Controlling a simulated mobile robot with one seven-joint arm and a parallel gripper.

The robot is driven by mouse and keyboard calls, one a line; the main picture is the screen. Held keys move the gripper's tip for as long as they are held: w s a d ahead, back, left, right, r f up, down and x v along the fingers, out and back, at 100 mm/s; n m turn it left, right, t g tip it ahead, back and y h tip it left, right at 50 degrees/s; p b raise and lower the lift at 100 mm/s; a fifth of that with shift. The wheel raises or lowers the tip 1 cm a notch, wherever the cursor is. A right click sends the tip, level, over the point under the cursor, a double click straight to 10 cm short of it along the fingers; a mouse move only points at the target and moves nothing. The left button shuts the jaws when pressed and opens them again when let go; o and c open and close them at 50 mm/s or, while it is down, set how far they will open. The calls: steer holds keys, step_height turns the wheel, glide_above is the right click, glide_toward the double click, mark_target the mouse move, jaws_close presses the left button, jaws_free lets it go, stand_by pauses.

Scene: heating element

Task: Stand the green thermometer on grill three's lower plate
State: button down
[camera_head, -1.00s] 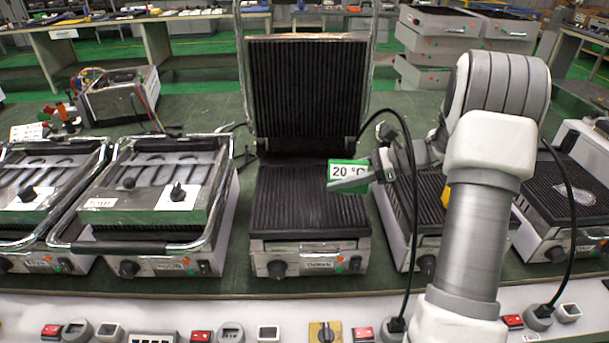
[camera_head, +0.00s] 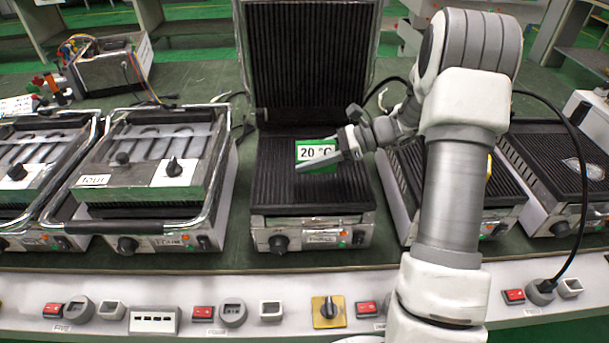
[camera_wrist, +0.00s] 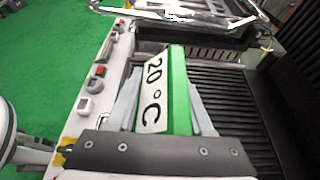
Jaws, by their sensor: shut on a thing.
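The green thermometer (camera_head: 317,151) is a small green block with a white face reading 20 °C. My gripper (camera_head: 330,160) is shut on it and holds it above the ribbed lower plate (camera_head: 300,190) of the open grill in the middle. In the wrist view the thermometer (camera_wrist: 165,90) sits between the two fingers (camera_wrist: 160,105), face toward the left. The lower plate (camera_wrist: 235,95) lies beyond it and to its right. I cannot tell whether the thermometer's bottom touches the plate. The grill's upper plate (camera_head: 312,60) stands raised behind. The grill's front label is too blurred to read surely.
Closed grills (camera_head: 150,175) stand to the left. Other grills with bare ribbed plates (camera_head: 565,165) stand to the right, partly behind my arm. A bench strip with switches (camera_head: 200,314) runs along the front. A wired box (camera_head: 108,70) sits at the back left.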

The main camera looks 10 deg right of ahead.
mark_target(304, 185)
steer(key=shift+a+f, duration=0.4)
steer(key=shift+a, duration=0.05)
steer(key=shift+f+b, duration=0.65)
steer(key=shift+f, duration=1.2)
steer(key=shift+f, duration=0.2)
steer(key=shift+c, duration=1.4)
jaws_free()
